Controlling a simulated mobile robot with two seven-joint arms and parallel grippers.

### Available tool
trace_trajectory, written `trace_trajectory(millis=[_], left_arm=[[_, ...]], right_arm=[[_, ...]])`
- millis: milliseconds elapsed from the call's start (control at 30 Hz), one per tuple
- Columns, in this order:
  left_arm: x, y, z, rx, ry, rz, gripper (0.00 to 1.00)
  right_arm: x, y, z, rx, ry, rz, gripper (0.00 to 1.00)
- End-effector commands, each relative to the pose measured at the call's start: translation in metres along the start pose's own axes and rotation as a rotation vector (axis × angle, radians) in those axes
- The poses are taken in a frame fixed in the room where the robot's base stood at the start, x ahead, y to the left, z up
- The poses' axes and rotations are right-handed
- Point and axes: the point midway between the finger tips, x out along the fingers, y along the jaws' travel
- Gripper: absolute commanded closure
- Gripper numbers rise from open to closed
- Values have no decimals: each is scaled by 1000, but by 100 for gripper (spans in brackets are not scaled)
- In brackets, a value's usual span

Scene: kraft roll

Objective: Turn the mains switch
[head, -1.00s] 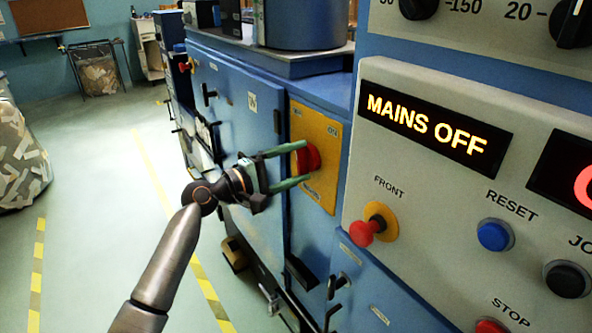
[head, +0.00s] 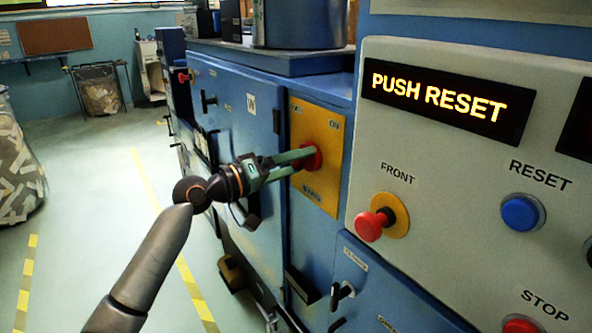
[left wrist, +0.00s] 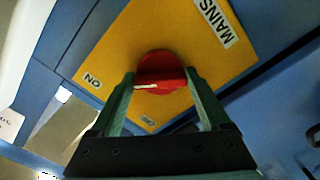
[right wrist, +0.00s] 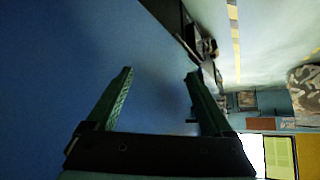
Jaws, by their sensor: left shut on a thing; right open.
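The mains switch is a red rotary knob (left wrist: 160,66) on a yellow plate (head: 327,187) on the blue cabinet. The plate carries ON and MAINS labels. My left gripper (head: 308,158) reaches it from the left and is shut on the red knob, with one green finger on each side of it in the left wrist view. A white mark on the knob points toward the ON label (left wrist: 92,79). The display (head: 440,100) reads PUSH RESET. My right gripper (right wrist: 160,85) is open and empty in the right wrist view, in front of a plain blue surface.
The grey panel at right holds a red FRONT button (head: 372,224), a blue RESET button (head: 521,212) and a red STOP button (head: 521,325). Cabinet handles (head: 277,121) stick out near my left arm.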

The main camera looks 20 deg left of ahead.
Motion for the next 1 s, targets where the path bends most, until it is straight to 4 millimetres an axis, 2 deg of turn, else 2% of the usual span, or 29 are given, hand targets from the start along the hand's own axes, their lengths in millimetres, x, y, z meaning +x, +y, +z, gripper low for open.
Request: trace_trajectory(millis=[333,833,867,1000], left_arm=[[0,-2,1,119,-2,-2,76],[0,-1,0,138,-1,-3,76],[0,-1,0,138,-1,-3,18],[0,-1,0,136,-1,-2,2]], right_arm=[[4,5,0,-5,14,7,15],[4,5,2,-3,9,9,15],[4,5,2,-3,8,9,15],[4,5,3,-3,7,8,15]])
